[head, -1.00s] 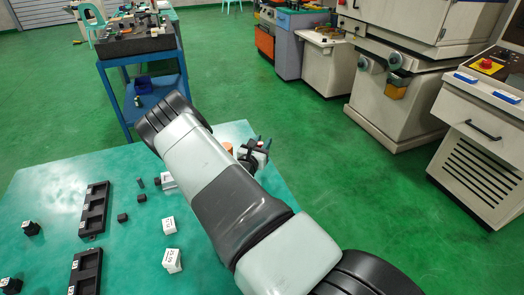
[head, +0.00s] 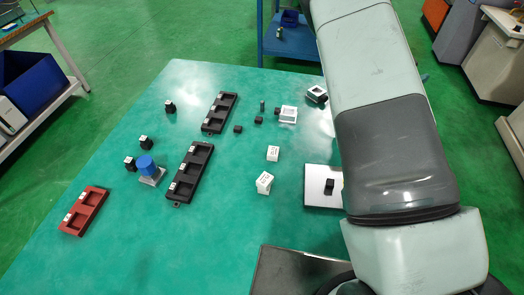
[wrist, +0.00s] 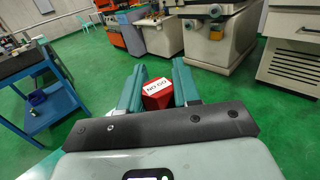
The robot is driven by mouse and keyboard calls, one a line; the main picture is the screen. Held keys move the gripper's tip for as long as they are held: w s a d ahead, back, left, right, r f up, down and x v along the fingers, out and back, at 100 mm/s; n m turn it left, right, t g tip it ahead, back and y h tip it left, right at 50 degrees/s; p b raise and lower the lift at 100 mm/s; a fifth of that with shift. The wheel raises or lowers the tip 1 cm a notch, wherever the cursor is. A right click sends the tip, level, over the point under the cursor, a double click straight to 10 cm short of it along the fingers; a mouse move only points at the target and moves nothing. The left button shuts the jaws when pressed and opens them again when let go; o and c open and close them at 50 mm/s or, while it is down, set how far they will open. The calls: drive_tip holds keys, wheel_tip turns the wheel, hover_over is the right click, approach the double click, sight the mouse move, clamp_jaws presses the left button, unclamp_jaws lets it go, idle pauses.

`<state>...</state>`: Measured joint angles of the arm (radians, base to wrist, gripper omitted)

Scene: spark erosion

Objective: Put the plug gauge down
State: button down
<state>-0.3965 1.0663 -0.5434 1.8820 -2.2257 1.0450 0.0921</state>
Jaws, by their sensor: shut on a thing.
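In the wrist view, my gripper (wrist: 158,72) has its two green fingers shut on the plug gauge (wrist: 157,94). What shows of the gauge is a red block with a white label reading "NO GO". The rest of it is hidden behind the dark gripper plate. The wrist view has green floor and machines behind the fingers, and no surface shows touching the gauge. In the head view my arm covers the right side, and the gripper and gauge are hidden behind it.
The green table (head: 120,240) holds two black trays (head: 188,172), a red tray (head: 84,211), a blue-topped piece (head: 147,167), white blocks (head: 264,183) and small dark blocks. A white plate (head: 318,188) lies beside my arm. Bare table lies at the front left.

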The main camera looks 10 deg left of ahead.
wheel_tip(320, 180, up, 4)
drive_tip(key=r, duration=0.1)
drive_tip(key=s+a+f+n+t+y, duration=0.1)
drive_tip(key=s+a+n+t+y, duration=0.2)
drive_tip(key=a, duration=0.9)
drive_tip(key=s+a+n+t+y, duration=0.15)
drive_tip(key=a+y, duration=0.25)
drive_tip(key=a, duration=0.8)
drive_tip(key=s+a+n+y, duration=0.45)
drive_tip(key=s+a, duration=0.35)
drive_tip(key=a, duration=0.3)
drive_tip(key=s+a+n+y, duration=0.3)
drive_tip(key=s+a+y, duration=0.35)
drive_tip(key=a, duration=0.45)
drive_tip(key=shift+h, duration=0.4)
drive_tip(key=shift+s+d+f, duration=0.1)
drive_tip(key=shift+s+f, duration=0.05)
drive_tip(key=shift+f, duration=5.55)
drive_tip(key=shift+s+f, duration=0.1)
drive_tip(key=shift+f, duration=5.55)
